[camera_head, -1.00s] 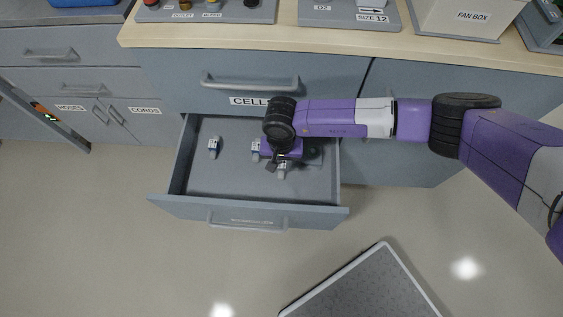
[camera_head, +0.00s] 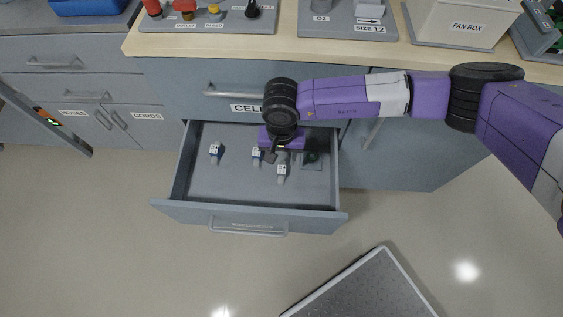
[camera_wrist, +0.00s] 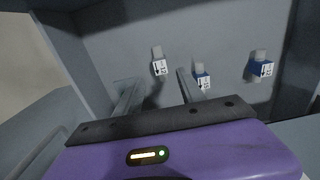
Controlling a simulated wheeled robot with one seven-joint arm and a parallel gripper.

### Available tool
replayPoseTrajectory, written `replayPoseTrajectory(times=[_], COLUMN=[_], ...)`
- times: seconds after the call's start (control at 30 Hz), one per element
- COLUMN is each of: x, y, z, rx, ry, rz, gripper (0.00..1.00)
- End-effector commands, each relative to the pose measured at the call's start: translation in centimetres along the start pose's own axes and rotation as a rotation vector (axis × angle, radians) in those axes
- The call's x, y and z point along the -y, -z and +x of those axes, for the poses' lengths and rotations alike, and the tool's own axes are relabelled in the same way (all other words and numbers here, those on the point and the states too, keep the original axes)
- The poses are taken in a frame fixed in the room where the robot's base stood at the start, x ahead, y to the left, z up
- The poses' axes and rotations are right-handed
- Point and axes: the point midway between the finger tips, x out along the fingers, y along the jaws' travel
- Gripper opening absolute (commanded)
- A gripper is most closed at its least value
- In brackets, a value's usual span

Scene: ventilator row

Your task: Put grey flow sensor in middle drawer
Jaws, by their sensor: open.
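The grey flow sensor (camera_head: 282,172), with a white label, lies on the floor of a pulled-out drawer (camera_head: 230,190), below the drawer front marked "CELL…". In the wrist view the grey sensor (camera_wrist: 158,64) lies beyond my two fingers, apart from them. My gripper (camera_head: 271,156) is above the back part of the drawer, behind and left of the grey sensor. In the wrist view my gripper (camera_wrist: 155,90) is open, with nothing between its fingers. The open drawer's front label is too small to read.
Two blue sensors lie in the same drawer, one in the middle (camera_head: 256,155) and one at the left (camera_head: 215,150). A dark green thing (camera_head: 311,157) sits at the drawer's back right. The worktop (camera_head: 230,42) above holds trays and a fan box (camera_head: 465,27). The drawer's front is clear.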

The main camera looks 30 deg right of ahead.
Motion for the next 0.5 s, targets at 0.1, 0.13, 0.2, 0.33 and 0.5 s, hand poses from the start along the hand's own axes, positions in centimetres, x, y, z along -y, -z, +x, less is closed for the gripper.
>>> replayPoseTrajectory(times=[0.1, 0.13, 0.2, 0.33, 0.5], x=[0.0, 0.0, 0.0, 0.0, 0.0], y=[0.1, 0.0, 0.0, -0.1, -0.1], z=[-2.1, -2.5, -3.2, -3.9, -4.0], rx=[-0.002, -0.001, -0.001, 0.001, 0.002], ry=[0.0, 0.001, 0.0, 0.0, 0.0], rz=[-0.002, -0.002, -0.002, -0.001, 0.0], gripper=[0.46, 0.46, 0.46, 0.46, 0.46])
